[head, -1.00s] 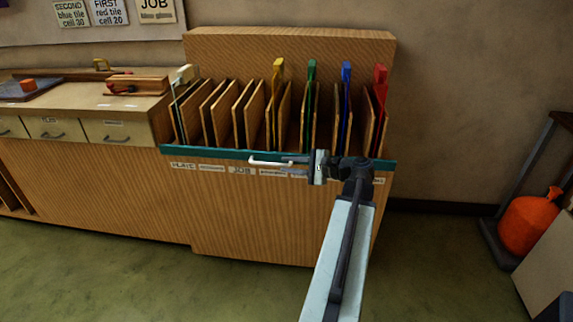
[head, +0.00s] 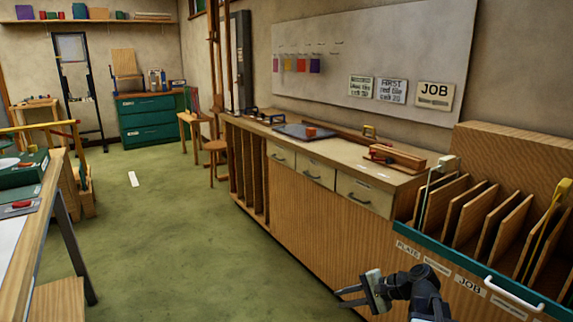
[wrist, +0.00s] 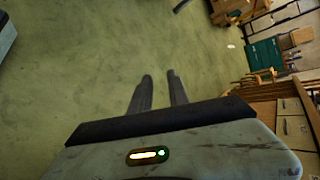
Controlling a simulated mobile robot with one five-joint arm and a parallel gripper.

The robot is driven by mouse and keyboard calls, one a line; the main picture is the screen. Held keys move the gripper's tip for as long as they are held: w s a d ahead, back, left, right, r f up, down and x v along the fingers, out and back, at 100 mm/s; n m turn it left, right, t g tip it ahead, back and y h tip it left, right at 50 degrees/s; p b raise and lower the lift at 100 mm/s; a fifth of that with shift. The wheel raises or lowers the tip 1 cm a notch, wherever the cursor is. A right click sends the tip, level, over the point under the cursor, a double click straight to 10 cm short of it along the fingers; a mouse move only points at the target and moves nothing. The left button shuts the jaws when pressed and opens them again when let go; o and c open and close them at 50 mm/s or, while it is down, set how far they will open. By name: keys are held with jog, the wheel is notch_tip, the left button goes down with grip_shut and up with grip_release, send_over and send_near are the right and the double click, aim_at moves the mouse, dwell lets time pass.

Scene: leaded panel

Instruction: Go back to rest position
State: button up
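A long wooden workbench (head: 325,205) with drawers runs along the wall. A green-drawered cabinet (head: 152,120) and a stool (head: 216,147) stand farther back. Another table (head: 20,235) is at the left edge. The green floor (head: 190,240) between is mostly clear.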

jog(key=s+a+f+n+g+h, duration=0.4)
jog(key=s+a+f+n+h, duration=0.25)
jog(key=a, duration=0.45)
jog(key=s+d+f+n+g+h, duration=0.1)
jog(key=s+d+f+n+h, duration=0.2)
jog(key=d, duration=0.5)
notch_tip(320, 180, up, 29)
jog(key=w+n+p, duration=0.1)
jog(key=p, duration=2.8)
jog(key=shift+a+f, duration=0.1)
